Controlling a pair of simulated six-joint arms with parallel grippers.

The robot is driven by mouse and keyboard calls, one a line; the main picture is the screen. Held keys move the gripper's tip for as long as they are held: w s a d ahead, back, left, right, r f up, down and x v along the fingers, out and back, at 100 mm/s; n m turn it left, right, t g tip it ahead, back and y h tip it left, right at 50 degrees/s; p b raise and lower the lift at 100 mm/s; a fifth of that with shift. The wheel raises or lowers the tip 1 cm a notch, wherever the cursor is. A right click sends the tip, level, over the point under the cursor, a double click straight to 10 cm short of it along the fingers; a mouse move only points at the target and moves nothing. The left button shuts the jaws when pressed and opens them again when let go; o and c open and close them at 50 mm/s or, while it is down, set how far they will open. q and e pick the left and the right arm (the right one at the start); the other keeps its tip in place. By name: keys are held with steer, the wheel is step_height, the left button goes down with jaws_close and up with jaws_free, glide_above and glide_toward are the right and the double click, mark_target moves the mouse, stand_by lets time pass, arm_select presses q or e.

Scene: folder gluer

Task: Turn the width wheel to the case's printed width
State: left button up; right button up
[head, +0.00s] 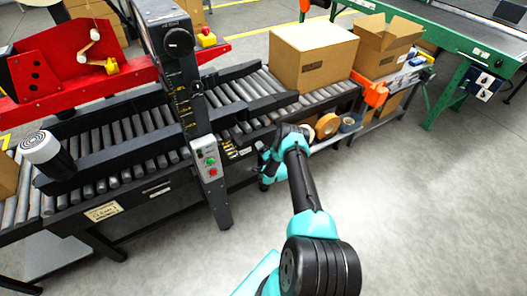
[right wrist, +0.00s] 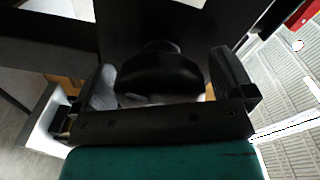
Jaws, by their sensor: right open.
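The closed cardboard case (head: 313,57) stands on the roller conveyor, with dark print on its front side too small to read. My right gripper (head: 265,172) is low at the conveyor's front side, right of the black column. In the right wrist view the right gripper (right wrist: 165,82) is open, with a finger on either side of a dark round knob (right wrist: 158,72), probably the width wheel. I cannot tell whether the fingers touch it. In the head view the wheel is not clearly visible there. My left gripper is out of view.
The black column (head: 185,85) carries a knob (head: 178,42), a yellow scale and a button panel (head: 209,160). The floor in front is clear.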

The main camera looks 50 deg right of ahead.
steer(key=shift+s, duration=0.1)
steer(key=v, duration=1.7)
steer(key=shift+s+a, duration=0.1)
steer(key=n, duration=2.1)
steer(key=shift+w+a+n, duration=0.15)
steer(key=shift+w+n, duration=0.15)
steer(key=shift+w, duration=0.1)
steer(key=x, duration=1.7)
steer(key=shift+w+r, duration=0.15)
